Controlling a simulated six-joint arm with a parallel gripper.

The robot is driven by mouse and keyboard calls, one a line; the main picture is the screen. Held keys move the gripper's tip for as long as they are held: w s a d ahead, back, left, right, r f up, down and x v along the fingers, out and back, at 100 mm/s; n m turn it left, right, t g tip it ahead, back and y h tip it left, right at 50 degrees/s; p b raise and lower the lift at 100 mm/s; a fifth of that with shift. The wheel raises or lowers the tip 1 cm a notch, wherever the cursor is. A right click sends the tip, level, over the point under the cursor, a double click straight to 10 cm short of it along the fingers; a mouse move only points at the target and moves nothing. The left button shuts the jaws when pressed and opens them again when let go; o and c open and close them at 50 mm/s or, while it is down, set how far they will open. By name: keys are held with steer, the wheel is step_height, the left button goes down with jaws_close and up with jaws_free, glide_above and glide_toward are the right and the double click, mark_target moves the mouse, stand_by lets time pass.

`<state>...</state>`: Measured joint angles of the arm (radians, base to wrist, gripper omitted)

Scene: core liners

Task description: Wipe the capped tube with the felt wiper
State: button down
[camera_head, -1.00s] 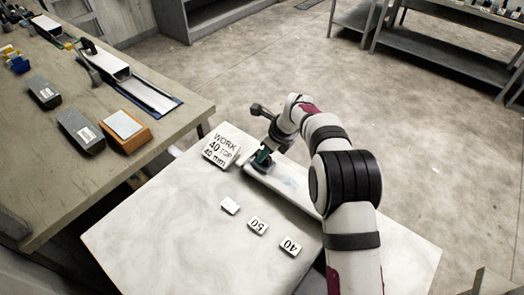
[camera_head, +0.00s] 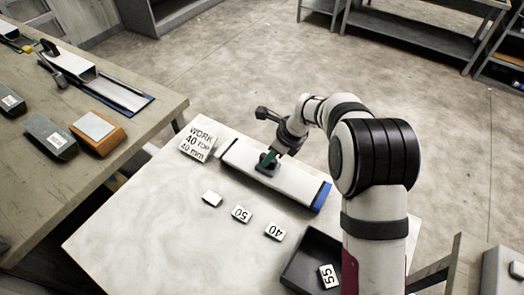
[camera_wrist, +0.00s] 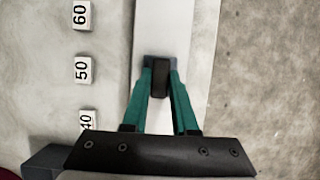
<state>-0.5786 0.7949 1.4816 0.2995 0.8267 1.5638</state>
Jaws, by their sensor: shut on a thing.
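The capped tube (camera_head: 297,184) is a long white piece lying across the far side of the white table, with a dark end at left and a blue cap (camera_head: 321,197) at right. The felt wiper (camera_head: 266,168) is a small dark block with an upright grip, on top of the tube left of its middle. My gripper (camera_head: 270,156) is shut on the wiper from above. In the wrist view, my green fingers (camera_wrist: 160,80) hold the wiper's dark grip (camera_wrist: 160,72) over the tube (camera_wrist: 163,25). The wiper's underside is hidden.
A white sign block (camera_head: 197,142) stands by the tube's left end. Number blocks marked 50 (camera_head: 242,214) and 40 (camera_head: 275,231) lie in front. A dark tray (camera_head: 298,262) at front right holds a block marked 55 (camera_head: 328,277). The table's left front is clear.

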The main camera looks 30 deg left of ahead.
mark_target(276, 166)
steer(key=shift+d, duration=1.6)
step_height(276, 166, up, 8)
steer(key=shift+a, duration=0.1)
